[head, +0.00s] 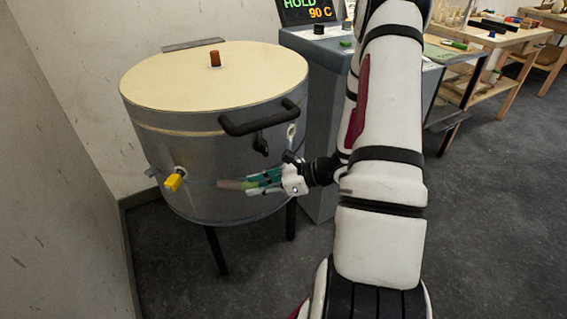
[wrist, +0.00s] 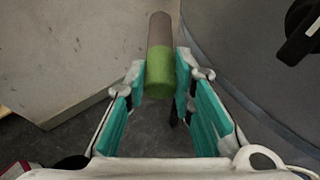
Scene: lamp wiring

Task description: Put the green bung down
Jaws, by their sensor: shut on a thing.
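The green bung is a short cylinder with a green near end and a brownish-grey far end. It shows between the fingers in the wrist view (wrist: 160,70) and beside the drum in the head view (head: 231,184). My gripper (head: 262,179) is shut on its green part, with the brownish end sticking out past the fingertips. The teal finger pads of my gripper (wrist: 161,82) also show in the wrist view. The bung is held in the air in front of the drum's side; I cannot tell whether it touches the drum.
The grey drum (head: 200,165) stands on dark legs, with a cream lid, a brown-red plug (head: 214,59), a black handle (head: 262,121) and a yellow-handled tap (head: 174,181). A grey cabinet (head: 322,150) with a "HOLD 90 C" display (head: 310,11) stands behind. Wooden benches (head: 500,38) are at far right.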

